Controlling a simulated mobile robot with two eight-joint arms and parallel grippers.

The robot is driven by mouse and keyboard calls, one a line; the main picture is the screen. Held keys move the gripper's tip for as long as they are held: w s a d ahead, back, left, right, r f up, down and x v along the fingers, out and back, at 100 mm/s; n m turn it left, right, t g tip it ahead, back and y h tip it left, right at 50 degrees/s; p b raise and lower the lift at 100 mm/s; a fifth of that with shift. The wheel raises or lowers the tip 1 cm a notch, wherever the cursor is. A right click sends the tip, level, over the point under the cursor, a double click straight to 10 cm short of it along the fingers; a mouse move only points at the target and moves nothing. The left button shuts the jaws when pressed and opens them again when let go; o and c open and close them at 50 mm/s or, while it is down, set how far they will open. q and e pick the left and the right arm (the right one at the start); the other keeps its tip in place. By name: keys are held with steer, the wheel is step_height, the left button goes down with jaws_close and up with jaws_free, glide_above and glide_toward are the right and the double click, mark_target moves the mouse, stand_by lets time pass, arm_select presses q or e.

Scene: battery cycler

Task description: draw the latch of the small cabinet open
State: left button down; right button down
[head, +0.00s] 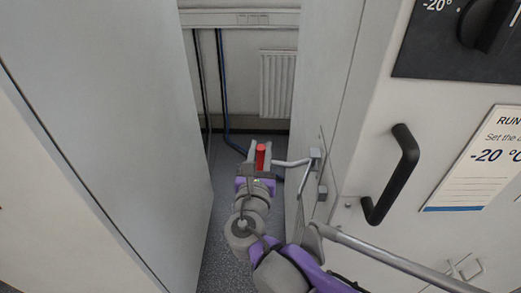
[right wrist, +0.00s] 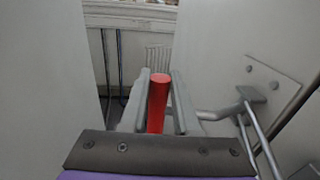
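The latch is a grey bent lever with an upright red grip (head: 260,157). Its grey bar (head: 290,163) runs left from a bracket (head: 315,160) on the side of the pale cabinet (head: 345,110). My right gripper (head: 260,160) reaches into the gap beside that cabinet, with its fingers on either side of the red grip. The right wrist view shows the red grip (right wrist: 157,103) closely between the two fingers, which appear shut on it. The bar also shows there, right of the fingers. My left gripper is not in view.
A tall pale panel (head: 110,90) stands close on the left, leaving a narrow aisle of grey floor (head: 222,220). The cabinet front has a black handle (head: 392,175), a dial (head: 485,22) and a -20 °C card (head: 480,160). A radiator (head: 277,85) and blue hose (head: 224,100) are behind.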

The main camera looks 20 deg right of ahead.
steer(key=c, duration=0.7)
jaws_free()
steer(key=shift+o, duration=0.2)
steer(key=shift+s, duration=0.1)
steer(key=shift+s+a, duration=0.25)
steer(key=v, duration=1)
steer(key=shift+b, duration=0.4)
steer(key=shift+d, duration=0.15)
